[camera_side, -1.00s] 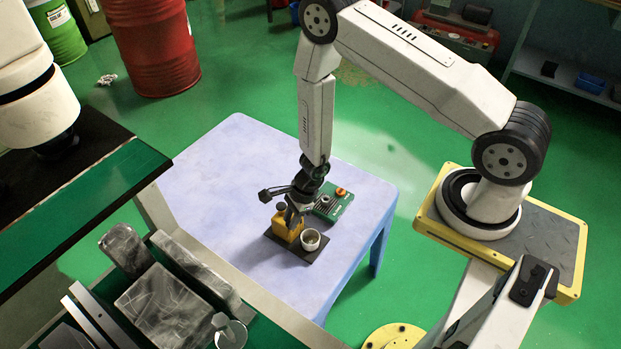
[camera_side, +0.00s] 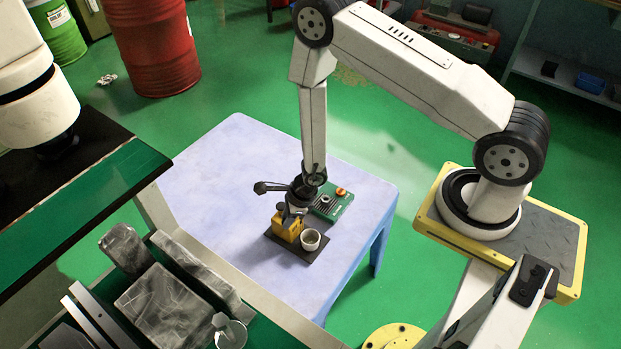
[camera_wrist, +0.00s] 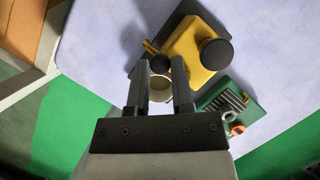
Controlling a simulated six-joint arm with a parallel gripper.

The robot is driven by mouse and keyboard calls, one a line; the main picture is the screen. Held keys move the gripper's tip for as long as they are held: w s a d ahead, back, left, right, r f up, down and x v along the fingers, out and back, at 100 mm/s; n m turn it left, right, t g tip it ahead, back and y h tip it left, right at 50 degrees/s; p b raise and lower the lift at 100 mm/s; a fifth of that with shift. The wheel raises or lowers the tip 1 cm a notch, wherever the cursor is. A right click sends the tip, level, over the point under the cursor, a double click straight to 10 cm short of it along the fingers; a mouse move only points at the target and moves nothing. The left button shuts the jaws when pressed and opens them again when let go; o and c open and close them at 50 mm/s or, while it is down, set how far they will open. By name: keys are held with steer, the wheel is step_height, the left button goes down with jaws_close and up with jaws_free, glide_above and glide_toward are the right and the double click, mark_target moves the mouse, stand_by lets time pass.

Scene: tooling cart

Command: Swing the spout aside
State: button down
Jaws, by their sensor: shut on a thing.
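A yellow dispenser body (camera_side: 286,230) with a dark round cap stands on a dark base plate (camera_side: 294,255) on the table. In the wrist view the yellow body (camera_wrist: 190,50) shows its black cap (camera_wrist: 215,53). A white cup (camera_side: 310,240) stands on the plate beside the body.
A green board (camera_side: 331,203) with an orange knob (camera_side: 341,191) lies just behind the plate. The lavender table (camera_side: 215,180) is clear to the left. A dark bench with metal parts (camera_side: 165,305) stands in the foreground.

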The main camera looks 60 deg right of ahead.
steer(key=shift+c, duration=2.4)
jaws_free()
steer(key=v, duration=0.7)
steer(key=shift+r, duration=0.4)
steer(key=shift+d, duration=0.1)
steer(key=shift+r, duration=0.1)
